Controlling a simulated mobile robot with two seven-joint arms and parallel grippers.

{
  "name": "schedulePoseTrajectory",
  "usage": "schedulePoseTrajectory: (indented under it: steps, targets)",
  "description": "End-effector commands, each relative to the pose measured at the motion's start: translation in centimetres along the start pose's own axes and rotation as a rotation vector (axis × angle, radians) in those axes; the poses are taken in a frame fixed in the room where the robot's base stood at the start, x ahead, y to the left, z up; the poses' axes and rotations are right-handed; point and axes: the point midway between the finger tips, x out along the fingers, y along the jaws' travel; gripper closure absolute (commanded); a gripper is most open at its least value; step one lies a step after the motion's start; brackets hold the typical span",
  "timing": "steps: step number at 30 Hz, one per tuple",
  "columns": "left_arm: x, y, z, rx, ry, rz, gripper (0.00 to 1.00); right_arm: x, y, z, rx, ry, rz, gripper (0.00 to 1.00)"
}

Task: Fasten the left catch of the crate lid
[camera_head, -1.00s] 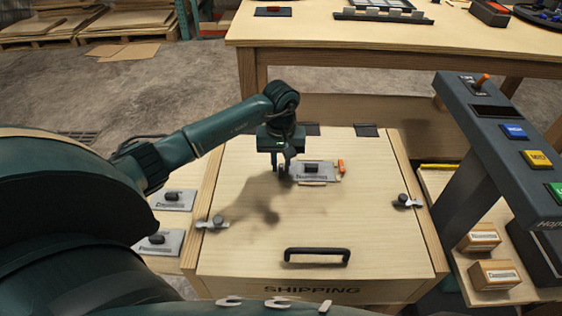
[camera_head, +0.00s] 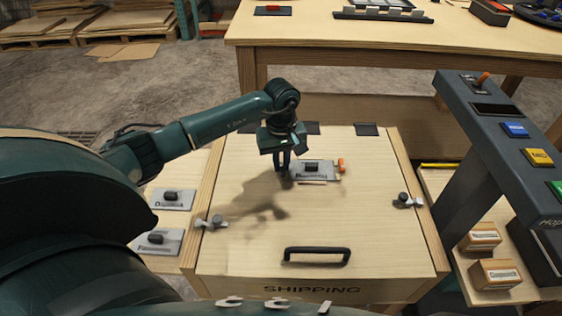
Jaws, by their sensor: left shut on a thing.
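The crate lid (camera_head: 250,258) is pale wood, lies flat and closed, and has a black handle near its front. The left catch (camera_head: 206,224), a small metal piece with a dark knob, sits at the lid's left edge. A similar right catch (camera_head: 403,204) is at the right edge. My left gripper (camera_head: 284,170) points down over the back middle of the lid, beyond and right of the left catch and apart from it. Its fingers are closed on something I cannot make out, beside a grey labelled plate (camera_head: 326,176). My right gripper is not in view.
More labelled plates (camera_head: 163,250) lie left of the crate. A dark console (camera_head: 480,130) with coloured buttons and two small boxes (camera_head: 497,276) stand on the right. A wooden table (camera_head: 300,30) stands behind. The lid's front left is clear.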

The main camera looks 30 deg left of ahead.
Motion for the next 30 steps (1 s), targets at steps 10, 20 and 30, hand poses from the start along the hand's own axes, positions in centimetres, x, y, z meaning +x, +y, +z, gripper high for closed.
schedulePoseTrajectory:
  steps: [10,20,30]
  targets:
    - [-0.04,0.11,-0.20,-0.330,0.004,0.000,1.00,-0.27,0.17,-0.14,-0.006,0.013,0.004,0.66]
    - [-0.09,0.28,-0.26,-0.645,0.004,0.000,1.00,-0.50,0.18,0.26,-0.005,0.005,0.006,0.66]
    - [-0.14,0.38,-0.41,-0.961,0.005,0.000,1.00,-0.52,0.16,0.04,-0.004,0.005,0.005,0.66]
